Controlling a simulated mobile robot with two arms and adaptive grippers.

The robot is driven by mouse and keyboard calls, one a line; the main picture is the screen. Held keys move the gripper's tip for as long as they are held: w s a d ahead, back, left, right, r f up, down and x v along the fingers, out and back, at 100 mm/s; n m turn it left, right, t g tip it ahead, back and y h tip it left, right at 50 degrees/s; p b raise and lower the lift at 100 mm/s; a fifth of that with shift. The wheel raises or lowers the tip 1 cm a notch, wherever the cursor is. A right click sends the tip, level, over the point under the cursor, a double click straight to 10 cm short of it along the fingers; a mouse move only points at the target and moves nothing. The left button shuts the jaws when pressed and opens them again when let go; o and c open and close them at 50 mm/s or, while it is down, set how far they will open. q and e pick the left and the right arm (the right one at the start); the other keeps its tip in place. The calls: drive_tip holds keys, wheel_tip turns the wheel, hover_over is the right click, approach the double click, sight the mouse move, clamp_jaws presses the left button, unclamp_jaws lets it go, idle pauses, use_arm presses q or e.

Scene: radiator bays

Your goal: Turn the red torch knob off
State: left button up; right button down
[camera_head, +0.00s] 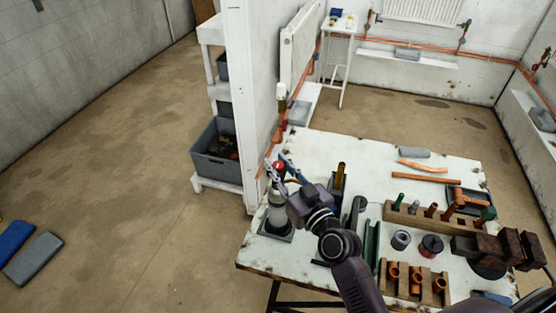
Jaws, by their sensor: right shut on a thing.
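The red torch knob (279,165) shows at the top of a torch with a pale bottle-like body (275,209). The torch stands upright in a dark square holder at the near left corner of the white workbench (318,147). My right gripper (277,171) reaches in from the lower right and is shut on the red knob, its fingers partly covering it. The knob's exact turned position is too small to tell. My left gripper is not in view.
Close right of the torch stand upright tools and a green trough (371,244). Wooden racks (433,222) with fittings, copper pipes (426,178) and a vice (497,247) fill the bench's right side. A white wall end (240,100) rises behind the torch. Floor at left is mostly clear.

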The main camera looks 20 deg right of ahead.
idle(0.4)
drive_tip(key=c, duration=1.6)
unclamp_jaws()
drive_tip(key=s, duration=0.4)
drive_tip(key=s+d, duration=0.1)
drive_tip(key=s, duration=0.3)
drive_tip(key=s+d, duration=0.1)
drive_tip(key=s, duration=0.3)
drive_tip(key=shift+d, duration=0.15)
drive_tip(key=shift+w, duration=0.1)
